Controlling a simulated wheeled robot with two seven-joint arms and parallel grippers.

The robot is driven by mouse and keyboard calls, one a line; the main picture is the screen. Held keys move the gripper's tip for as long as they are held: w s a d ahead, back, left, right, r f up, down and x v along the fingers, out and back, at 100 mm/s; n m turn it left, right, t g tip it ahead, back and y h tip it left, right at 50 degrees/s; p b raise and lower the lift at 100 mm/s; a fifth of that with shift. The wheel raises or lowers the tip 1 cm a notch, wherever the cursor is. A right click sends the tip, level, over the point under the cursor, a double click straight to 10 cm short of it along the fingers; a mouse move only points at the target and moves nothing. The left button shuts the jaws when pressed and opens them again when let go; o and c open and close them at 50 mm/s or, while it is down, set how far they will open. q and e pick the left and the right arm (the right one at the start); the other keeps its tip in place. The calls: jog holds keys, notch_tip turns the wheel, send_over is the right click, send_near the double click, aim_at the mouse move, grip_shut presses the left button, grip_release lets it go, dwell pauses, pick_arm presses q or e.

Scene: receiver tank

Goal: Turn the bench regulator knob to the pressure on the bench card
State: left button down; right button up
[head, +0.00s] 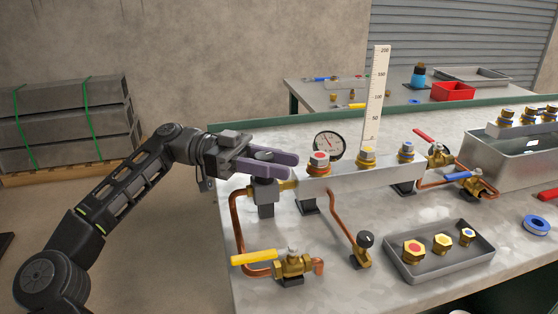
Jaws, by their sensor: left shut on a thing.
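The regulator (265,189) is a grey body at the left end of the manifold block on the bench. My left gripper (282,163) reaches in from the left, its purple fingers shut around the knob (264,155) on top of the regulator. The fingers hide most of the knob, so its setting cannot be read. A round dial gauge (328,145) stands just right and behind; its needle reading is too small to make out. A tall white scale (377,95) marked up to 200 stands behind the manifold. I cannot make out a separate bench card. My right gripper is not in view.
The manifold block (335,183) carries red, yellow and blue-marked fittings. Copper pipes, a yellow-handled valve (290,264) and a small black-knobbed valve (364,241) stand in front. A grey tray (405,269) holds fittings.

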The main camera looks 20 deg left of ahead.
pick_arm(q)
jog(key=shift+r, duration=0.1)
jog(key=c, duration=0.9)
grip_release()
jog(key=shift+c, duration=0.2)
notch_tip(320, 180, up, 10)
jog(key=p, duration=0.8)
jog(key=shift+a, duration=0.1)
